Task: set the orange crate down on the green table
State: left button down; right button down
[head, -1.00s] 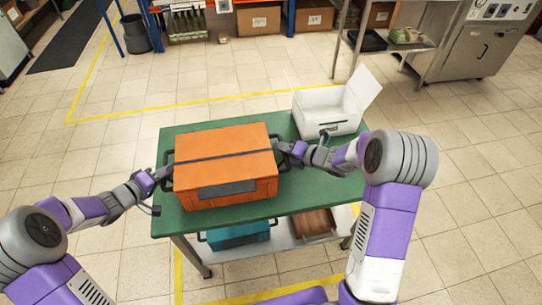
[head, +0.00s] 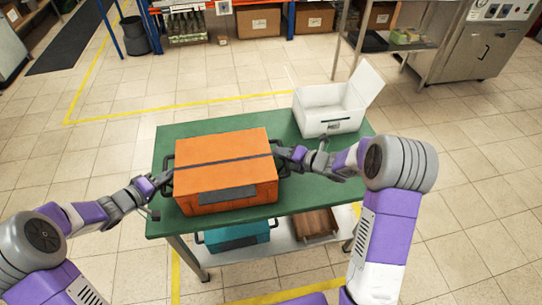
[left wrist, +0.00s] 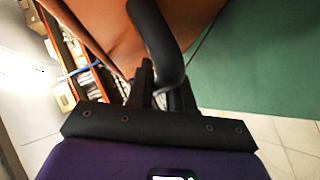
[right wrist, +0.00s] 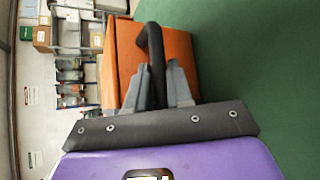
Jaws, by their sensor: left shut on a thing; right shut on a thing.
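The orange crate (head: 222,160) has a dark strap across its lid, a dark panel in front and a black handle at each end. It is level over the left and middle part of the green table (head: 330,185). I cannot tell whether its base touches the top. My left gripper (head: 163,180) is shut on the left handle (left wrist: 160,40), seen close in the left wrist view. My right gripper (head: 284,153) is shut on the right handle (right wrist: 152,45), with the crate's orange end behind it in the right wrist view.
An open white box (head: 330,119) stands on the table's back right corner. A teal crate (head: 237,236) and a brown wooden box (head: 314,225) sit on the shelf below. Bare table shows in front of the crate and to its right.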

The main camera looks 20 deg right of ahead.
pick_arm(q)
jog(key=c, duration=1.4)
grip_release()
jog(key=shift+f, duration=0.1)
pick_arm(e)
jog(key=c, duration=1.4)
grip_release()
jog(key=shift+f, duration=0.1)
pick_arm(q)
jog(key=o, duration=0.4)
pick_arm(e)
jog(key=o, duration=0.4)
jog(key=shift+a, duration=0.1)
pick_arm(q)
jog(key=v, duration=0.8)
pick_arm(e)
jog(key=v, duration=1.2)
pick_arm(q)
jog(key=shift+s, duration=0.1)
pick_arm(e)
jog(key=shift+s, duration=0.1)
